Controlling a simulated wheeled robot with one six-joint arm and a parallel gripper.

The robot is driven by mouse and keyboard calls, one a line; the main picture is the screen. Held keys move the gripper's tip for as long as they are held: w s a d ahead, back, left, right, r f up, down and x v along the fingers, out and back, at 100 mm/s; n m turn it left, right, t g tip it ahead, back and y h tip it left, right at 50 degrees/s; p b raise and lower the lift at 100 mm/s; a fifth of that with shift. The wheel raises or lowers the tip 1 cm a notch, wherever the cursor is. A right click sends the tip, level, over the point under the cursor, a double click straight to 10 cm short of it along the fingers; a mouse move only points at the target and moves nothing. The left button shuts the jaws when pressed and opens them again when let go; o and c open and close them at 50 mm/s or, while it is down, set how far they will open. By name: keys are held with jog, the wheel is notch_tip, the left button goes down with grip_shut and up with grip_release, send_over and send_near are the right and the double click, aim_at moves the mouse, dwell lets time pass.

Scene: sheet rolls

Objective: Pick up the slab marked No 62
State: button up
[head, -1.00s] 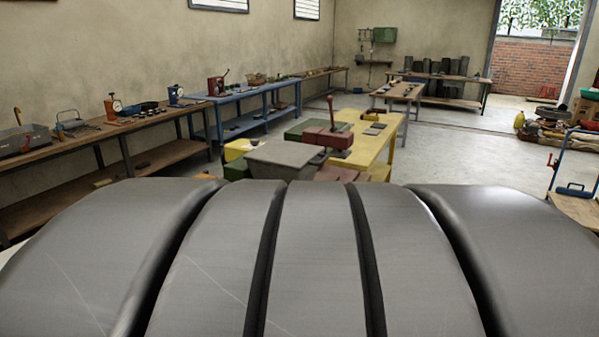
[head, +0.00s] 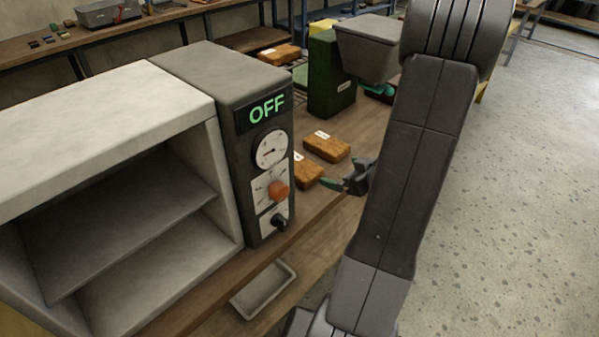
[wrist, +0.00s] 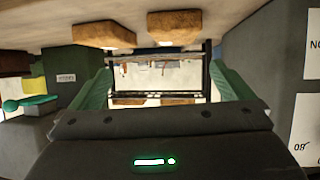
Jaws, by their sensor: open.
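Two orange-brown slabs lie on the wooden bench beside the grey oven in the head view: a back one (head: 327,147) and a front one (head: 308,172). A third slab (head: 279,54) lies farther back, behind the oven. They carry white labels too small to read, so I cannot tell which is No 62. My gripper (head: 348,176) is open and empty beside the front slab, near the bench edge. In the wrist view its green fingers (wrist: 160,80) are spread with nothing between them. Two slabs (wrist: 108,35) (wrist: 176,25) show above the fingers there.
The oven (head: 267,110) reads OFF and stands close left of the slabs. A dark green box (head: 331,85) and a grey hopper (head: 368,48) stand behind them. A shallow tray (head: 264,290) sits below the bench edge. The floor (head: 500,190) at right is clear.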

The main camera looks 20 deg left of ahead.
jog(key=shift+s+a+f+n+g+y, duration=0.15)
jog(key=shift+s+a+g+y, duration=0.1)
jog(key=shift+a, duration=0.15)
jog(key=shift+s+a+f+n+g+y, duration=0.1)
jog(key=shift+a+n+g+y, duration=0.05)
jog(key=shift+a+y, duration=0.15)
jog(key=shift+a+f, duration=0.1)
jog(key=shift+a, duration=0.3)
send_near(300, 165)
jog(key=x, duration=0.3)
jog(key=shift+w+a+b, duration=0.1)
jog(key=shift+a+b, duration=0.2)
jog(key=shift+f+x, duration=0.25)
jog(key=shift+x, duration=2.15)
jog(key=shift+d, duration=0.1)
jog(key=shift+c, duration=0.4)
jog(key=shift+r, duration=0.1)
jog(key=c, duration=1.2)
